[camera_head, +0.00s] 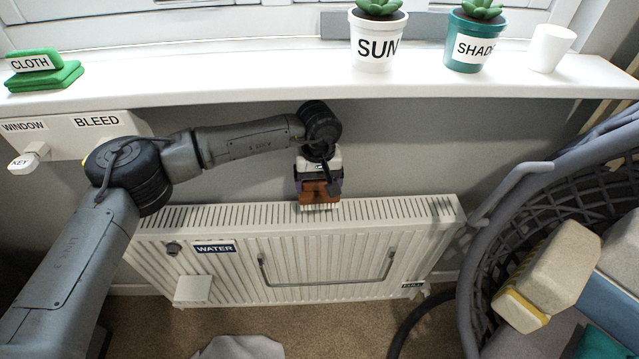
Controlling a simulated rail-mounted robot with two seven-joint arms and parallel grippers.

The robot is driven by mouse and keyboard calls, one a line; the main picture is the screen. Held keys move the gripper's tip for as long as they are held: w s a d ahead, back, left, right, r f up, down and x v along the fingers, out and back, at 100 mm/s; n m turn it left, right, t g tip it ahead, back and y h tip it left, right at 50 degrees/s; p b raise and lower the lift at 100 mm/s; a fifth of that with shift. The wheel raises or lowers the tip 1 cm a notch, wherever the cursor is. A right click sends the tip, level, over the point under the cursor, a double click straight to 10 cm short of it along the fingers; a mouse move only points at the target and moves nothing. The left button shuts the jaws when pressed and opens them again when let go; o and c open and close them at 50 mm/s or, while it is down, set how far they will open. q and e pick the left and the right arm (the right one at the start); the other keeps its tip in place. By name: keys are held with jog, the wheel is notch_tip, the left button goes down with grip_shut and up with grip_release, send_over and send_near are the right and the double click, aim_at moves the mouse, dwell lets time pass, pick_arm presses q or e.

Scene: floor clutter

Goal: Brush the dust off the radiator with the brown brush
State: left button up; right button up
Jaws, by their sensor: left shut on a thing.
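The white radiator (330,245) stands against the grey wall below the window sill, with a slotted top and a "WATER" label on its front. My left gripper (318,180) points down over the middle of the radiator's top. It is shut on the brown brush (318,193), whose pale bristles (319,206) are at the top grille; I cannot tell whether they touch it. A darker patch (442,207) shows on the top near the right end; I cannot tell if it is dust. My right gripper is not in view.
The sill (240,85) above holds a green cloth (45,75), a "SUN" pot (377,45), a "SHADE" pot (472,45) and a white cup (551,48). A "BLEED" board (75,138) with a key is at left. A grey basket (470,270) holding blocks stands at right.

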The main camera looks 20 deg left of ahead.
pick_arm(q)
jog(key=shift+r+p, duration=0.65)
jog(key=shift+r, duration=0.65)
